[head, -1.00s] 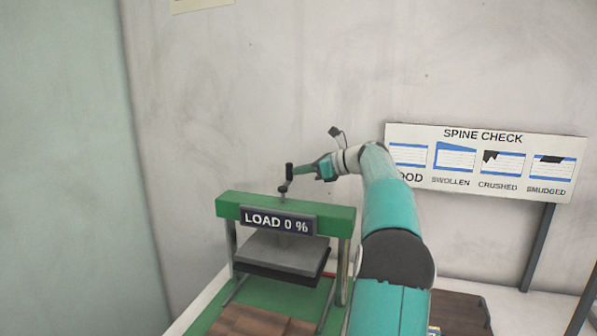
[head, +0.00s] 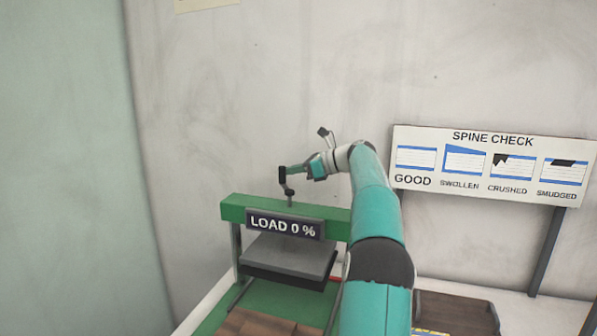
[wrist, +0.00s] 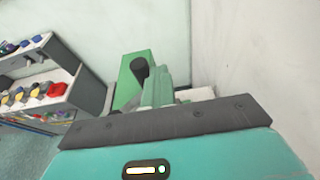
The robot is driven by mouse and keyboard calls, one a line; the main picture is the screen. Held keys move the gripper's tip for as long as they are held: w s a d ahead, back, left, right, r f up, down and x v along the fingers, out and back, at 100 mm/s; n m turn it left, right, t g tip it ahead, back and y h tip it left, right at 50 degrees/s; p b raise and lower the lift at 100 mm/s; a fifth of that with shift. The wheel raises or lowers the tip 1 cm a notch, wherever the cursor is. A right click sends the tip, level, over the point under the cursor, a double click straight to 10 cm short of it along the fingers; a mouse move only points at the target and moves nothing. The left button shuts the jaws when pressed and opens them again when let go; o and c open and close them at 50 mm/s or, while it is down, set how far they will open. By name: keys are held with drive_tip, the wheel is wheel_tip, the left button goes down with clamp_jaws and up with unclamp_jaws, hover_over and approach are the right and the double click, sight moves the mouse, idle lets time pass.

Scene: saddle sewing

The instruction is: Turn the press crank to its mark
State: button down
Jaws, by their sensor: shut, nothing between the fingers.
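The green press (head: 335,221) stands at the lower middle of the head view, with a "LOAD 0 %" plate (head: 284,225) on its beam. Its crank has a black upright handle (head: 283,174) above the beam, now slightly left of its post. My gripper (head: 294,169) is shut, with its tips at the right side of the handle; whether they touch cannot be told. In the wrist view, the shut green fingers (wrist: 158,90) are beside the dark handle (wrist: 140,68), partly hiding it. No crank mark can be made out.
A "SPINE CHECK" board (head: 490,165) stands at the right by the wall. A grey pressing plate (head: 290,256) hangs under the beam. A shelf with colourful items (wrist: 50,90) is at the left in the wrist view.

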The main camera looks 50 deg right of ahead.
drive_tip(key=shift+w+a+r, duration=0.2)
drive_tip(key=shift+w+a, duration=0.4)
drive_tip(key=shift+a, duration=0.3)
drive_tip(key=shift+s+d, duration=0.1)
drive_tip(key=shift+d, duration=0.05)
idle(0.7)
